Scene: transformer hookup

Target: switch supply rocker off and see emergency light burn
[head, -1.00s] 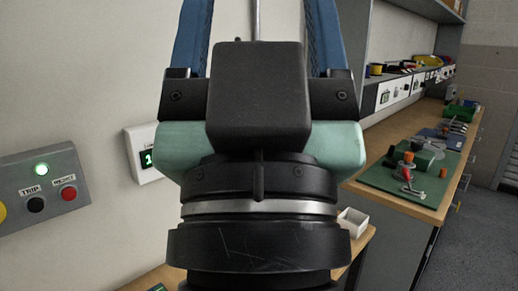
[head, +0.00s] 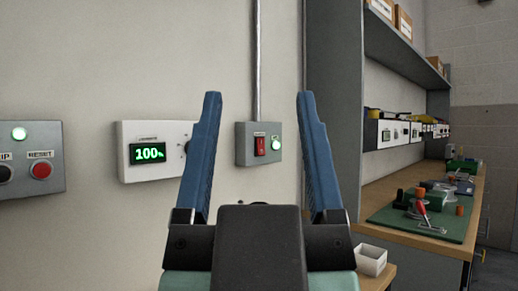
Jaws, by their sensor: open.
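The supply rocker (head: 260,146) is a red switch on a small grey wall box (head: 243,156). I cannot tell which way the rocker is set. No emergency light can be made out in this view.
A white wall unit (head: 134,172) shows 100% in green. A grey panel (head: 56,182) with a red button and lit green lamp is at the left. A workbench (head: 400,238) with equipment and a tall cabinet side (head: 337,120) stand at the right.

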